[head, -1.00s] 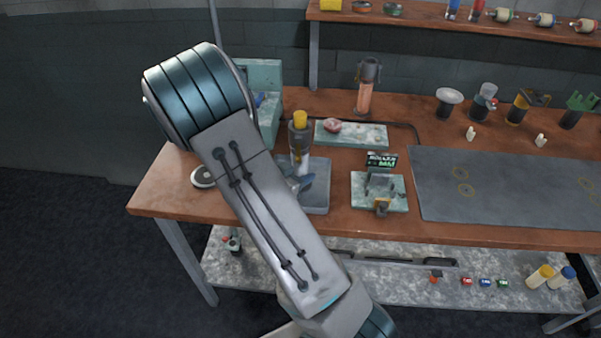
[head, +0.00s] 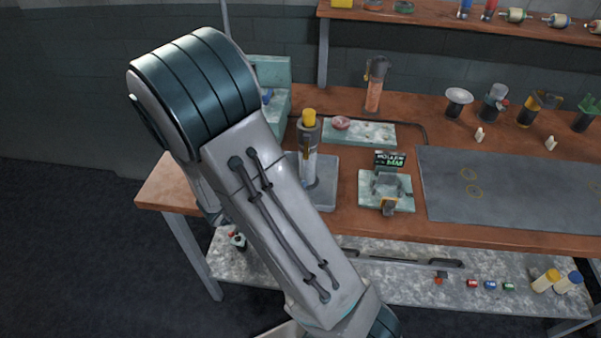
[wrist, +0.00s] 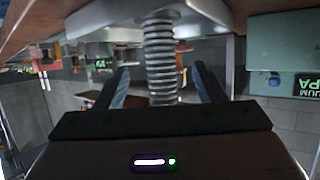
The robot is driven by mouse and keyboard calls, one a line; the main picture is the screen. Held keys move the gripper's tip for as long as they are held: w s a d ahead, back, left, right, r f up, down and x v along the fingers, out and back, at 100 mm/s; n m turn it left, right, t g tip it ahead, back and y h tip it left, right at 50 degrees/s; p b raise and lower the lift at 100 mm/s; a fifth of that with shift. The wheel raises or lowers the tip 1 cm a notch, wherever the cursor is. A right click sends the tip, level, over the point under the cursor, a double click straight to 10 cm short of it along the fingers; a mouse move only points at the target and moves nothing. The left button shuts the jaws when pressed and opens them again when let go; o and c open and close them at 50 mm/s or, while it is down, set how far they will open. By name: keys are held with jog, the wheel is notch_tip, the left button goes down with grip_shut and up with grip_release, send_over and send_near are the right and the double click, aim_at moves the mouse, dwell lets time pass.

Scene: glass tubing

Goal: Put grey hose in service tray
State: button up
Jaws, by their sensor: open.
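In the wrist view, which looks upside down, a ribbed grey hose (wrist: 160,55) stands between the two fingers of my gripper (wrist: 162,80). The fingers are apart, one on each side of the hose; I cannot tell whether either touches it. The hose's end at the picture top meets a grey metal tray (wrist: 95,14). In the head view, a grey tray (head: 326,192) lies on the bench, partly behind my arm. A yellow-topped cylinder (head: 309,130) stands at it. I cannot tell from the head view which tray is the service tray. My gripper is hidden there.
A teal box (head: 272,75) stands at the bench's back left; a teal plate (head: 372,134) bears a pink item. A small teal fixture (head: 400,200) sits right of the grey tray. A dark mat (head: 510,195) covers the right. Several upright fittings line the back.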

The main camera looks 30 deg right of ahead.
jog(key=v, duration=0.3)
jog(key=w+a+r+n+t+y, duration=0.35)
jog(key=a+r+n+y, duration=0.5)
jog(key=a+y, duration=0.4)
jog(key=s+d+r+n+g, duration=0.1)
jog(key=s+d, duration=0.3)
jog(key=s, duration=0.5)
jog(key=s+d+r+n+g, duration=0.2)
jog(key=s+d+n+g, duration=0.2)
jog(key=s, duration=0.6)
jog(key=shift+s+d+g, duration=0.1)
jog(key=shift+g, duration=0.15)
